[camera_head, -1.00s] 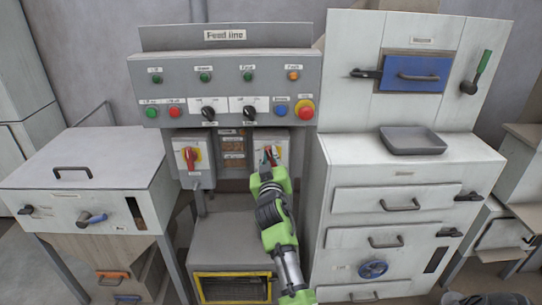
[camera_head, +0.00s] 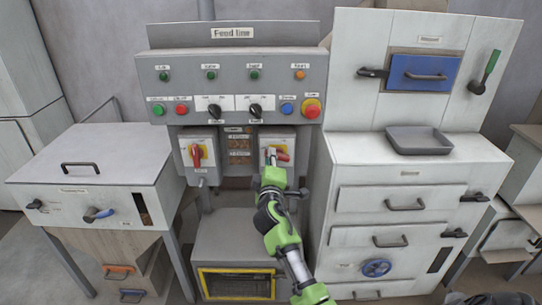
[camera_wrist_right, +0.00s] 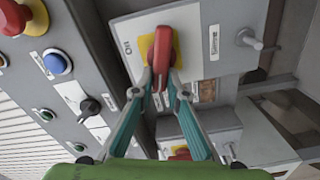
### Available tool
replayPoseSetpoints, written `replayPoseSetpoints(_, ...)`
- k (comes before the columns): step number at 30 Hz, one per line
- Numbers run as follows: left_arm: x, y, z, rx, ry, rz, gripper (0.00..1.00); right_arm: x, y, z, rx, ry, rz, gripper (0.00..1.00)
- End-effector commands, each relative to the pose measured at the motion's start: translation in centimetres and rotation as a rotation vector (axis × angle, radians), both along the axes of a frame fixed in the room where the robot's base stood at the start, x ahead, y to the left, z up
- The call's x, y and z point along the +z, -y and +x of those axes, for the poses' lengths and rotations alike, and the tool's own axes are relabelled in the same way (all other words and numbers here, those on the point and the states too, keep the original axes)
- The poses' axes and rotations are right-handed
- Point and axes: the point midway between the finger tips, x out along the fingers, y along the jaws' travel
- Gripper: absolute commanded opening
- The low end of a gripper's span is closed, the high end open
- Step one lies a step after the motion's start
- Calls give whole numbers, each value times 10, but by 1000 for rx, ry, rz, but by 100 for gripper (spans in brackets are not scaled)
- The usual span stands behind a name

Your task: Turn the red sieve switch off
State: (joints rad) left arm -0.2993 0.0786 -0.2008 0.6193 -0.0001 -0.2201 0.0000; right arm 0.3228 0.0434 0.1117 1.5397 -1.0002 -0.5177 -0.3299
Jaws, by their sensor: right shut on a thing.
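Two red rotary switches on yellow plates sit on grey boxes under the feed line panel. The right red switch (camera_head: 282,155) has its handle lying nearly sideways in the head view; its label is too small to read. My right gripper (camera_head: 270,157) is shut on this handle. In the wrist view the red handle (camera_wrist_right: 163,45) stands between the two fingertips (camera_wrist_right: 158,82), over its yellow plate. The left red switch (camera_head: 197,155) has its handle upright and nothing touches it. My left gripper is not in view.
The panel (camera_head: 235,75) above carries buttons, two black knobs and a red mushroom button (camera_head: 311,108). A white cabinet (camera_head: 333,190) with drawers stands close on the right. A white-topped bin (camera_head: 110,152) stands on the left, with a gap before the switch boxes.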

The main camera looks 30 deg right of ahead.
Motion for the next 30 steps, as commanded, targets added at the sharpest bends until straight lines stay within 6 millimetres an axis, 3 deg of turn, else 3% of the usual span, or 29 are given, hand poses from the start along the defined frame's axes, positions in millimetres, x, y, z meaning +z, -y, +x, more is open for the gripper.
replayPoseSetpoints(13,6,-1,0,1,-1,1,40,-3,2,0,-4,-135,-228,0)
replayPoseSetpoints(30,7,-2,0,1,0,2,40,-3,2,0,-5,-162,-275,0)
